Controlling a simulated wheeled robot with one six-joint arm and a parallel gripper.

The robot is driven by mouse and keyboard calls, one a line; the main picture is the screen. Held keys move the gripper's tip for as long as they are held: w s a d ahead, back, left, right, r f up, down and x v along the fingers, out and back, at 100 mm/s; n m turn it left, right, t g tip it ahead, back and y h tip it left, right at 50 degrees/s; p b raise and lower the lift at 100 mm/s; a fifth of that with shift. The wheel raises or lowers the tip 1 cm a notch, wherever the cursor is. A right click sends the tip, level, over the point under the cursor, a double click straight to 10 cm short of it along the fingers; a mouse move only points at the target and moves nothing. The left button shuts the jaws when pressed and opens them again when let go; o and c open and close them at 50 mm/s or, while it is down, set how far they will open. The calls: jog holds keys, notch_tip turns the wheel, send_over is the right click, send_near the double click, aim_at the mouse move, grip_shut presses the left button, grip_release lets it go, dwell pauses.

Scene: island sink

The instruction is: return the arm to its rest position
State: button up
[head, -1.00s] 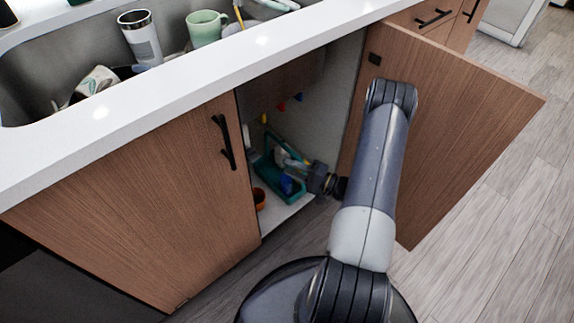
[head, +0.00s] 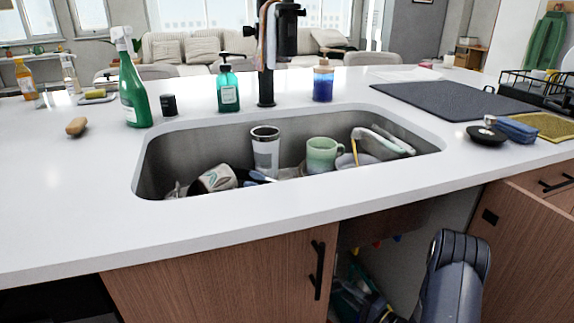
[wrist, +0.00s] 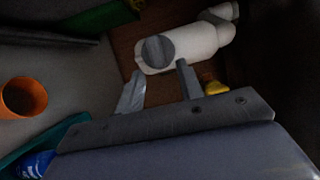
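My arm (head: 452,285) shows at the lower right of the head view, in front of the open sink cabinet. My gripper is out of sight in that view. In the wrist view my gripper (wrist: 158,88) has its two grey fingers apart with nothing held between them. A white pipe-like object (wrist: 190,46) with a grey round end lies beyond the fingertips. A teal caddy (wrist: 40,146) holding a blue item (wrist: 36,165) is at the lower left, close beside the gripper body.
An orange cup (wrist: 23,97) stands left of the gripper, and a yellow item (wrist: 215,88) is at its right. The open cabinet door (head: 525,250) is right of my arm. The white counter (head: 290,220) overhangs the cabinet. The sink (head: 300,150) holds dishes.

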jog(key=shift+x, duration=0.9)
jog(key=shift+s+d, duration=0.1)
